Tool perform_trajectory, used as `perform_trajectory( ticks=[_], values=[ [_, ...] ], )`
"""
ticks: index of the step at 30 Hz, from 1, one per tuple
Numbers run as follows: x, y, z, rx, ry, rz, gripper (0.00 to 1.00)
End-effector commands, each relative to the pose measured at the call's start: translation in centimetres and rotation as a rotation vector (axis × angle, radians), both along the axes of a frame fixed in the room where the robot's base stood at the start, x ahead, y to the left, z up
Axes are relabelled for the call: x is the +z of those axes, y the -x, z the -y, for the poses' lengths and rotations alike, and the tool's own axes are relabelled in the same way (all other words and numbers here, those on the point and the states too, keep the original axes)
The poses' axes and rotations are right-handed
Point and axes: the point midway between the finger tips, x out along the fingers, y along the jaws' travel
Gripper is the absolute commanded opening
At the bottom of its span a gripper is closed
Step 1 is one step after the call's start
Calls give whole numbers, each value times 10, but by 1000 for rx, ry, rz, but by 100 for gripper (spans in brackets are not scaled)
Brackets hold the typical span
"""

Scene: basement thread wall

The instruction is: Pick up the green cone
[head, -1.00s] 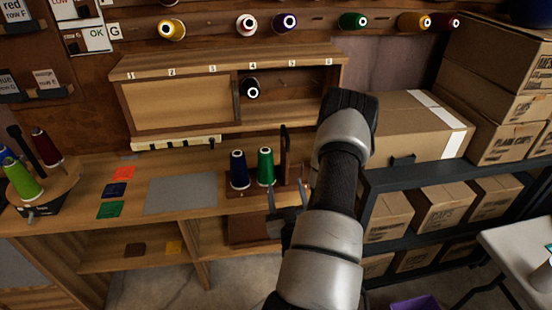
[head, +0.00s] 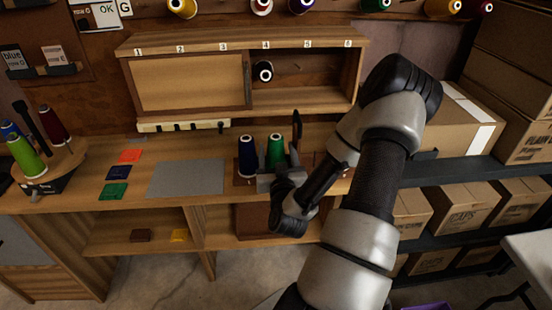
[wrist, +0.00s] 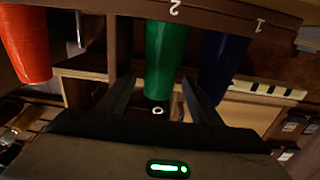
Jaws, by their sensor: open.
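The green cone (head: 275,152) stands upright on a brown stand on the bench, just right of the dark blue cone (head: 246,156). My gripper (head: 266,183) is low in front of the green cone, near its base. In the wrist view, which looks upside down, the green cone (wrist: 167,55) shows between the two dark fingers of my open gripper (wrist: 160,88). The blue cone (wrist: 222,65) is right of the fingers there, and a red-orange cone (wrist: 25,45) is at the far left. I cannot tell whether a finger touches the green cone.
Above the stand is a numbered cabinet (head: 190,82) with a dark cone (head: 263,71) in its open right part. A grey mat (head: 187,177) and coloured squares lie left on the bench. A carousel (head: 65,163) at far left holds a lighter green cone (head: 25,155). Boxes fill the right side.

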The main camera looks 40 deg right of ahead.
Motion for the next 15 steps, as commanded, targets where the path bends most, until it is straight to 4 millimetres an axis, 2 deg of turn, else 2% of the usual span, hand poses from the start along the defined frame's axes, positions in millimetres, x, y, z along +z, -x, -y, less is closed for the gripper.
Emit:
perform_trajectory(
  ticks=[8, 15],
  values=[
    [0, -19, 12, -1, 1, 1, 59],
    [-1, -50, 32, -3, 1, 1, 59]
  ],
)
